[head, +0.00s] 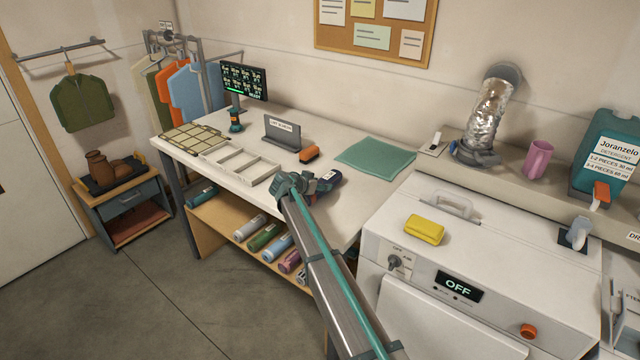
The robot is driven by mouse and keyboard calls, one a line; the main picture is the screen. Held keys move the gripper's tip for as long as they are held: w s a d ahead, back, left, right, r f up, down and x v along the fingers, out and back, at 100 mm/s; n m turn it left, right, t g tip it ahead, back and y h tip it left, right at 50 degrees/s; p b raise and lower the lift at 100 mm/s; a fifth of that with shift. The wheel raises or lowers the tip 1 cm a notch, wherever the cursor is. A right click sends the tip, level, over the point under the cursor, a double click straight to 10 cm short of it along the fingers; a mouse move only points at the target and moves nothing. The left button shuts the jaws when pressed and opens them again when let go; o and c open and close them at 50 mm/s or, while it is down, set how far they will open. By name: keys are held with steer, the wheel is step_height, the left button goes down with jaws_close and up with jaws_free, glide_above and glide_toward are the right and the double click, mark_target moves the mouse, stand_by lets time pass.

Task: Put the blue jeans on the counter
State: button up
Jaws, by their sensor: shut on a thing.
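My arm reaches from the bottom edge to the counter (232,150). Its end, with my gripper (309,184), is over the front part of the counter, right of the white divided tray. A small dark blue bundle (329,177) shows at the gripper, consistent with the blue jeans held in it. The fingers are too small and covered to make out. I cannot tell whether the bundle touches the counter top.
A white divided tray (247,177), grey sign stand (284,131), brush (309,154) and green mat (376,157) lie on the counter. A white machine (480,235) with a yellow sponge (425,229) stands right. Shirts hang at left. Bare counter shows around the sign stand.

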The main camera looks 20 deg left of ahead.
steer(key=shift+f+b, duration=0.15)
steer(key=shift+b, duration=0.15)
steer(key=o, duration=1.4)
steer(key=shift+o, duration=0.2)
steer(key=shift+r, duration=0.2)
steer(key=b+v, duration=0.4)
steer(key=v, duration=0.6)
steer(key=shift+s, duration=0.25)
steer(key=shift+v, duration=0.8)
